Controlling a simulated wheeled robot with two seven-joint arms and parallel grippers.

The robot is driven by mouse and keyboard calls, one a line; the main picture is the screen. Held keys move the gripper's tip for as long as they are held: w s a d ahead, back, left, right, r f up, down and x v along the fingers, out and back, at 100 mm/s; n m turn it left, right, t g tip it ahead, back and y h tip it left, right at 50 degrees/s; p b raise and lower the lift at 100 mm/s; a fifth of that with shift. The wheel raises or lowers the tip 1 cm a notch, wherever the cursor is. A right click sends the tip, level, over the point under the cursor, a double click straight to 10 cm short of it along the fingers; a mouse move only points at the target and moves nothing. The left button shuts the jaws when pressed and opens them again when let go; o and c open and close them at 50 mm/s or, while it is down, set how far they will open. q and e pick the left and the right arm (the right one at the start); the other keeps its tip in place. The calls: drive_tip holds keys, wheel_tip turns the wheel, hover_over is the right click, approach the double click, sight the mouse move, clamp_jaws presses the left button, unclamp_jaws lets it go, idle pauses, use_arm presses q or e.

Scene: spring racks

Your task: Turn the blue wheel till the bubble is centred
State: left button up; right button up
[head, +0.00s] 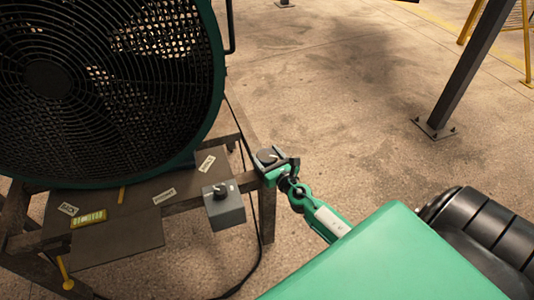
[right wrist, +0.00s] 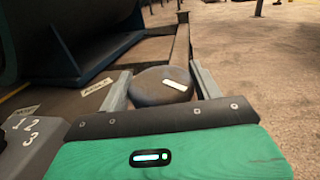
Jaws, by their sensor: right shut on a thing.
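My right gripper (head: 276,163) is at the right corner of the fan's stand, its fingers on either side of a round dark grey wheel (head: 268,155) with a white mark. In the right wrist view the wheel (right wrist: 150,88) sits between the two fingers of the gripper (right wrist: 160,85), shut on it. The wheel looks grey rather than blue; I see no clearly blue wheel. A small yellow-green strip with dark marks (head: 88,218), perhaps the level, lies on the stand's front left; its bubble is too small to make out. My left gripper is not in view.
A large dark green fan (head: 110,80) stands on the stand's top. A grey box with a black knob (head: 224,208) is left of my right gripper. A yellow lever (head: 66,274) hangs lower left. A dark post (head: 470,75) stands right; the floor between is clear.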

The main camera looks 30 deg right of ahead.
drive_tip(key=m+g+h+p, duration=0.1)
drive_tip(key=m+h, duration=0.1)
drive_tip(key=h, duration=0.1)
drive_tip(key=m+h+p, duration=0.2)
drive_tip(key=h, duration=0.1)
drive_tip(key=shift+r+m+g+h+p, duration=0.1)
drive_tip(key=shift+m+g+h+p, duration=0.2)
drive_tip(key=shift+g+h, duration=0.1)
drive_tip(key=shift+m+g+h, duration=0.3)
drive_tip(key=shift+m+h, duration=0.1)
drive_tip(key=shift+h, duration=0.2)
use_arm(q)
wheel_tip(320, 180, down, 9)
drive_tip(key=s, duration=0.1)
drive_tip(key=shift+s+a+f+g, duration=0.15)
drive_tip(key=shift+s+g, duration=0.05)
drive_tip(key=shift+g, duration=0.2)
use_arm(e)
drive_tip(key=shift+m+g+h, duration=0.9)
drive_tip(key=shift+m+h, duration=0.1)
drive_tip(key=shift+h, duration=0.3)
drive_tip(key=o, duration=1)
